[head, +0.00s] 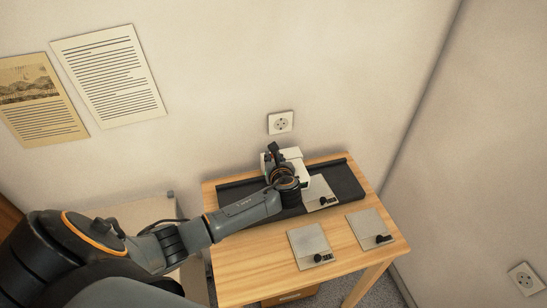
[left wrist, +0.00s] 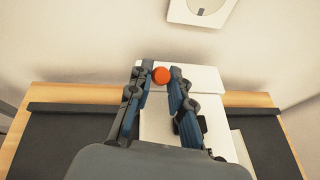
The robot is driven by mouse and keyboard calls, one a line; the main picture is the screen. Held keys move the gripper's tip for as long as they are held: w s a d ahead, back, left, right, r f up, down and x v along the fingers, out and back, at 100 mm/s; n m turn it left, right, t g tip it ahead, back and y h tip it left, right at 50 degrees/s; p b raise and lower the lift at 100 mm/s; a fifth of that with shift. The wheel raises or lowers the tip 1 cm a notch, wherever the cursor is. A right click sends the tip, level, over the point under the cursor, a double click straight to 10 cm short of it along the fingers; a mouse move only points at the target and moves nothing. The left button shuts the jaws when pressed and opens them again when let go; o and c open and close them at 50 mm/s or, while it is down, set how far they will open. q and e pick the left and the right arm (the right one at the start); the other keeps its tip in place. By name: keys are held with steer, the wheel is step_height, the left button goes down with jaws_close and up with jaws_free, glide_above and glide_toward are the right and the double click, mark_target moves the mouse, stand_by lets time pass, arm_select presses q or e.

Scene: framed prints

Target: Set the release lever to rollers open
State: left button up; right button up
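The white device (head: 294,157) stands on the dark mat at the back of the table, partly hidden by my left arm. In the left wrist view its white body (left wrist: 190,79) lies beneath my fingers. A round orange-red knob (left wrist: 161,75) shows right between the fingertips of my left gripper (left wrist: 161,70). The fingers flank the knob closely; I cannot tell whether they touch it. In the head view my left gripper (head: 276,162) is at the device, its fingers hard to make out. The lever's shaft and any position marks are hidden. My right gripper is not in view.
Several light plates with black knobs lie around: one on the dark mat (head: 347,184), one at the table's front (head: 308,241), one at its right (head: 366,224). The wooden table (head: 258,265) has bare room at front left. A wall socket (head: 280,123) is behind.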

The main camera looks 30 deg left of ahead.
arm_select(q)
jaws_close()
steer(key=shift+s+d+f+t+y+b, duration=0.15)
steer(key=shift+f+t+y+b, duration=0.2)
steer(key=shift+y, duration=0.15)
steer(key=o, duration=0.6)
jaws_free()
steer(key=shift+s+d, duration=0.1)
